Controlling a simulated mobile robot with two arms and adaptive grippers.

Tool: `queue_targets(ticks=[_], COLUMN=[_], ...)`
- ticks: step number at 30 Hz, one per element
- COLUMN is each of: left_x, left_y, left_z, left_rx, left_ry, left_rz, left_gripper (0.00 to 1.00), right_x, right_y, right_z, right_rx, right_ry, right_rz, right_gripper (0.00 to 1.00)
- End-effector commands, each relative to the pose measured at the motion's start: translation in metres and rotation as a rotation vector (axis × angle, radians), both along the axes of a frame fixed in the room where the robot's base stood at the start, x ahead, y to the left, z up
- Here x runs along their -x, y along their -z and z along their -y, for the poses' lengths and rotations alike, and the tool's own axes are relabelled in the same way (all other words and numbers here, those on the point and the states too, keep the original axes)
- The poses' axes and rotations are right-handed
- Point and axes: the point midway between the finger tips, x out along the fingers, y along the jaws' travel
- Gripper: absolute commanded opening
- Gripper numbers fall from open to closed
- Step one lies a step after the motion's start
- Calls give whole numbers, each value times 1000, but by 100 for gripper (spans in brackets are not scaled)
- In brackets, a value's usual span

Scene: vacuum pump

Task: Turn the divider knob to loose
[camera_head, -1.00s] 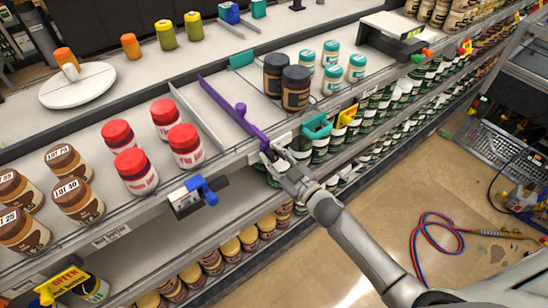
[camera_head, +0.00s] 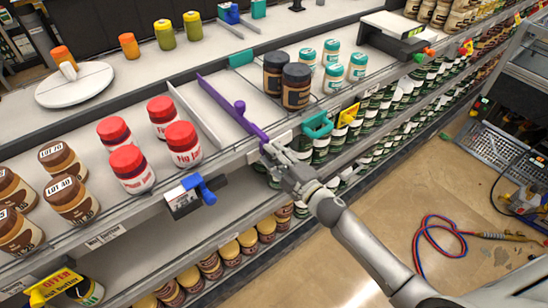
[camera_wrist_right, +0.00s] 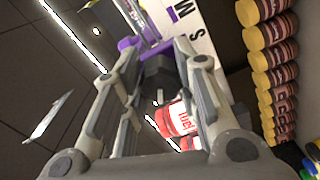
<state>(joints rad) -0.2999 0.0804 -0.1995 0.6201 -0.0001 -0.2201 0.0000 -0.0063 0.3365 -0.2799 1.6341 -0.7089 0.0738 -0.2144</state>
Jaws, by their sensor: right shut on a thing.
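The purple divider (camera_head: 222,101) lies across the upper shelf with a round purple grip on it, its front end at the shelf edge. My right gripper (camera_head: 267,150) is at that front end and hides the knob in the head view. In the right wrist view the dark faceted divider knob (camera_wrist_right: 159,77) sits between the two fingers of the right gripper (camera_wrist_right: 160,90), which is shut on it. A purple part (camera_wrist_right: 128,43) and a white label (camera_wrist_right: 193,27) with partly hidden letters show behind it. My left gripper is not in view.
Red-lidded jars (camera_head: 183,142) stand left of the divider, past a white divider (camera_head: 196,113). Dark jars (camera_head: 296,86) and teal-lidded jars (camera_head: 334,76) stand right. A blue clamp (camera_head: 203,190) and a teal handle (camera_head: 317,125) stick out from the shelf edge. The floor in front is mostly clear.

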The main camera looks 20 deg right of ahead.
Motion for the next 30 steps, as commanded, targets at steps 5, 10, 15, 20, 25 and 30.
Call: queue_targets(ticks=[5,10,15,20,25,30], left_x=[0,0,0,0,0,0], left_y=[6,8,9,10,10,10], left_z=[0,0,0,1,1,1], left_rx=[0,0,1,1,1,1], left_ry=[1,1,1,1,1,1], left_rz=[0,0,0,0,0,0], left_gripper=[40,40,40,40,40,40], right_x=[0,0,0,0,0,0], right_y=[2,1,1,1,1,1], right_z=[0,0,0,0,0,0], right_rx=[119,199,248,269,272,271], right_ry=[1,0,0,-1,-1,-1], right_rz=[42,71,89,96,97,97], right_gripper=[4,4,4,4,4,4])
